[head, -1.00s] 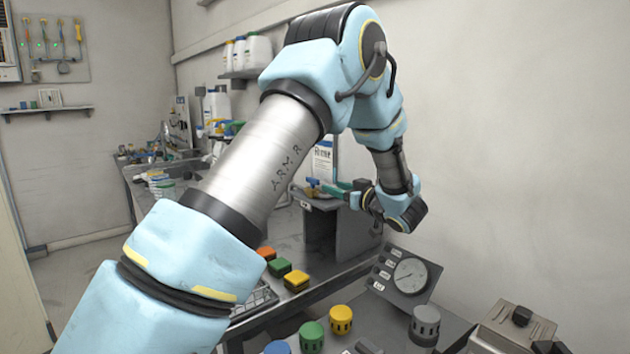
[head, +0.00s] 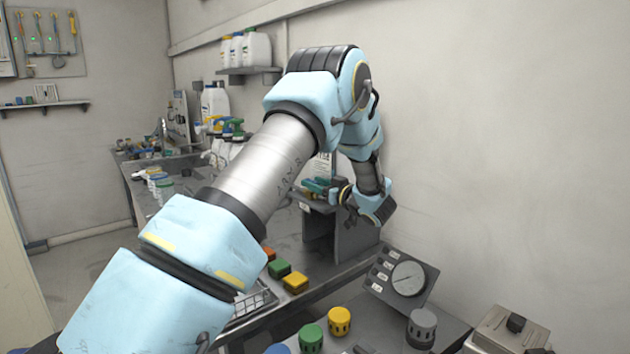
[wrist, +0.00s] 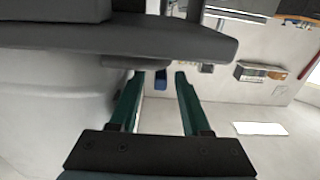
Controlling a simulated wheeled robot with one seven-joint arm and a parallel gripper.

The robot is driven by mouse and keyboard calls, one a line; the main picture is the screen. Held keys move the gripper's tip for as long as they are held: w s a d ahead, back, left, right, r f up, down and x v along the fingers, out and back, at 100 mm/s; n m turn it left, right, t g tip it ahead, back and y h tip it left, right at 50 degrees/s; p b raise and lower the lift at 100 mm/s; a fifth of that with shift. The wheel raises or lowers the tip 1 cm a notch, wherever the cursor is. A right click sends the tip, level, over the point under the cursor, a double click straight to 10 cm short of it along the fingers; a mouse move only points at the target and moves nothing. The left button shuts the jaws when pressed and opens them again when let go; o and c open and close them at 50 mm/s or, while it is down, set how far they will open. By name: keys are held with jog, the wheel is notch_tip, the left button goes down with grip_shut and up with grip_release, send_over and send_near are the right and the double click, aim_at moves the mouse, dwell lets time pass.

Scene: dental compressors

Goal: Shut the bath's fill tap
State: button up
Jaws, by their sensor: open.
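A small blue piece (wrist: 161,82), which looks like the tap's handle, shows in the wrist view between the tips of my fingers. I cannot tell whether it touches either finger or which way the handle is turned. My gripper (wrist: 160,76) is open, with one green finger on each side of the blue piece. In the head view my gripper (head: 318,187) is at the raised grey stand at the back of the bench. There the tap's body and the bath are too small or hidden behind my arm to make out.
White bottles (head: 256,48) sit on a wall shelf. A grey stand (head: 352,235) rises below my gripper.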

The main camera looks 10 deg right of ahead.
jog(key=shift+w, duration=0.15)
jog(key=shift+c, duration=0.3)
grip_shut()
